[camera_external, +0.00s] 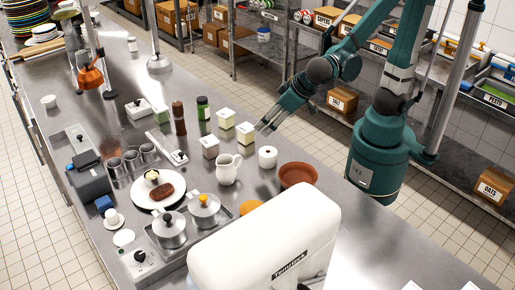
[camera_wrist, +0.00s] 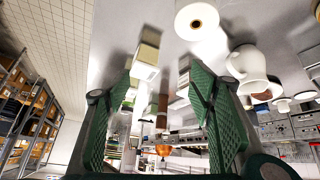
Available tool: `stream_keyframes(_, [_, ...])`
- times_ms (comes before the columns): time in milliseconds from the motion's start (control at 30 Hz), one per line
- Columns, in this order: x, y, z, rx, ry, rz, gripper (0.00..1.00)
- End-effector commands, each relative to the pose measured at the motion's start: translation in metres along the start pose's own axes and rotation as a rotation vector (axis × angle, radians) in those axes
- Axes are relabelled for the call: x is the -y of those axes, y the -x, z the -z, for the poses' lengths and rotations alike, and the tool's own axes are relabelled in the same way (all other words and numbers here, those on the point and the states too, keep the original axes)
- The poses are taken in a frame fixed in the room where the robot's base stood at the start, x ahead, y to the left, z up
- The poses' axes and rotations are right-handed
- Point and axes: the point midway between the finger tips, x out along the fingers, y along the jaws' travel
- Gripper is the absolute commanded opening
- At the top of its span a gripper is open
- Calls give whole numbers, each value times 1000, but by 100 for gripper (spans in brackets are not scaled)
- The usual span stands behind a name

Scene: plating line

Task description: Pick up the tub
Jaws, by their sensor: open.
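Small square pale tubs stand in a group near the middle of the steel counter; I cannot tell which one the task means. One tub (camera_external: 245,132) with a pale green side is closest to my gripper. Another tub (camera_external: 226,118) stands behind it, and a whiter tub (camera_external: 210,146) stands to the front left. My gripper (camera_external: 269,123) is open and empty, just right of the closest tub and apart from it. In the wrist view my gripper's green fingers (camera_wrist: 162,112) are spread wide, and a tub (camera_wrist: 147,57) shows beyond them, near the left finger.
A white roll (camera_external: 267,157), a white jug (camera_external: 228,169) and a brown bowl (camera_external: 298,175) stand in front of my gripper. A dark green jar (camera_external: 203,108) and a brown mill (camera_external: 179,118) stand left of the tubs. The counter behind the tubs is largely clear.

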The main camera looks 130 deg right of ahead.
Motion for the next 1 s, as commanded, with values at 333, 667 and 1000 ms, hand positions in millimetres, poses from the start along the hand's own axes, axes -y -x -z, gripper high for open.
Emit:
stream_keyframes(333, [-12, -24, 37, -86, -230, -140, 54])
stream_keyframes(667, [-21, -51, 46, -156, -376, -214, 54])
stream_keyframes(1000, [-17, -87, 20, -154, -373, -213, 54])
